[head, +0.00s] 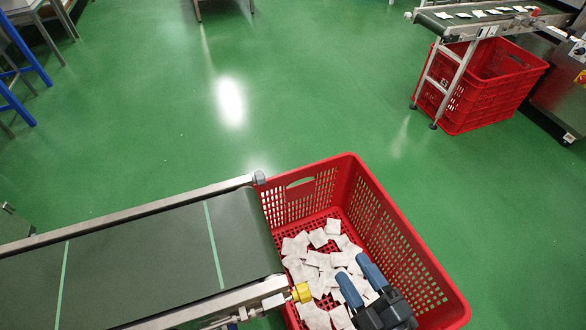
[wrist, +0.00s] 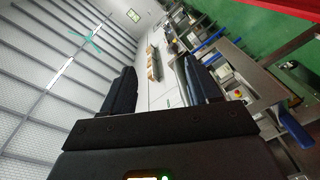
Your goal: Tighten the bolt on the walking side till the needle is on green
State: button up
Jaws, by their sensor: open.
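A conveyor with a dark green belt (head: 150,260) runs in from the left in the head view. A yellow fitting (head: 301,293) sits at the near corner of its end; I cannot tell if it is the bolt. A grey end piece (head: 259,178) sits at the far corner. No needle or green mark of a gauge can be made out. My gripper (head: 351,266) is open and empty, with two blue fingers over the red crate, right of the yellow fitting and apart from it. The wrist view shows my open gripper (wrist: 160,66) with nothing between its fingers.
A red crate (head: 385,220) with many white teabags (head: 318,258) stands under the conveyor's end. Another conveyor (head: 480,18) and red crate (head: 500,85) stand at upper right. The green floor (head: 170,110) between is clear. Blue-legged tables (head: 20,50) stand at upper left.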

jog(key=w+a+n+g+y+p, duration=0.1)
jog(key=w+a+n, duration=0.2)
jog(key=w, duration=0.2)
jog(key=w+a+n+y+p, duration=0.1)
jog(key=w+a+n+y, duration=0.1)
jog(key=w+a+n, duration=0.3)
jog(key=n+g+y, duration=0.1)
jog(key=n+y, duration=0.1)
send_near(262, 177)
jog(key=w+a+f, duration=0.1)
jog(key=w, duration=0.1)
jog(key=shift+x, duration=4.35)
jog(key=shift+f, duration=0.2)
jog(key=shift+c, duration=0.3)
jog(key=c, duration=0.9)
jog(key=shift+r+g+p, duration=0.2)
jog(key=shift+g+p, duration=0.2)
jog(key=shift+p, duration=0.25)
